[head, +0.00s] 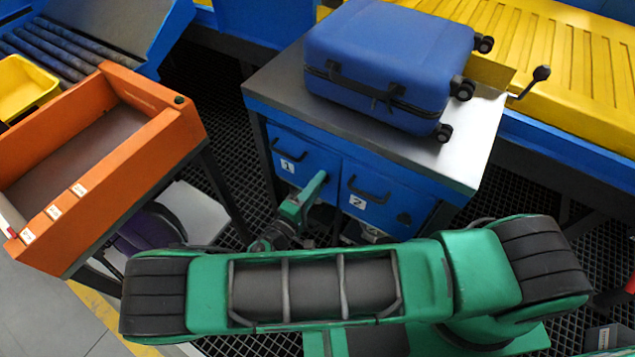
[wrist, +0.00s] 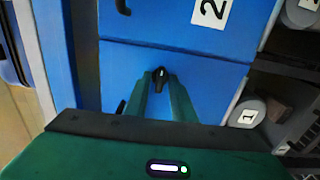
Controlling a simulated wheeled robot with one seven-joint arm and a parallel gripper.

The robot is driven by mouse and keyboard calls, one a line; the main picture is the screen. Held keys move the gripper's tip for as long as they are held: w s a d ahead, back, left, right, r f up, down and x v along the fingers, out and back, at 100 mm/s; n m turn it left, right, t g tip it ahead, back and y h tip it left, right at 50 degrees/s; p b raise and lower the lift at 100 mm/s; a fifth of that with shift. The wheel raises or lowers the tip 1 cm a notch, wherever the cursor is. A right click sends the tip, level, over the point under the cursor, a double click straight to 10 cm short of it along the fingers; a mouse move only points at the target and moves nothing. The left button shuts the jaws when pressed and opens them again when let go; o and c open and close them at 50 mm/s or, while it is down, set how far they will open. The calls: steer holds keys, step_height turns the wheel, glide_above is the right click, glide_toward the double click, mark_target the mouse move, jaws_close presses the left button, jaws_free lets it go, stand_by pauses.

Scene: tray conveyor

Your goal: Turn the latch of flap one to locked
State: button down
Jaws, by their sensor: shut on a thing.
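Flap one (head: 312,158) is a blue front panel with a black handle and a "1" label, on the left of the cabinet. My green gripper (head: 322,180) is at its lower right part and hides the latch in the head view. In the wrist view, flap one (wrist: 215,90) fills the middle. Its latch (wrist: 160,74) is a small black knob, and my gripper (wrist: 161,82) is shut on it, one finger on each side. The knob's tip shows just beyond the fingertips. I cannot tell whether it stands at locked. Flap one looks closed.
A blue suitcase (head: 388,55) lies on the metal cabinet top (head: 275,88). An orange tray (head: 150,145) stands at left. A yellow conveyor (head: 575,60) runs behind.

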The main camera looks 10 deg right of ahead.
steer(key=shift+f, duration=0.15)
steer(key=c, duration=1.8)
jaws_free()
steer(key=shift+c, duration=0.2)
steer(key=v, duration=1)
steer(key=shift+s+a, duration=0.25)
steer(key=shift+s, duration=0.05)
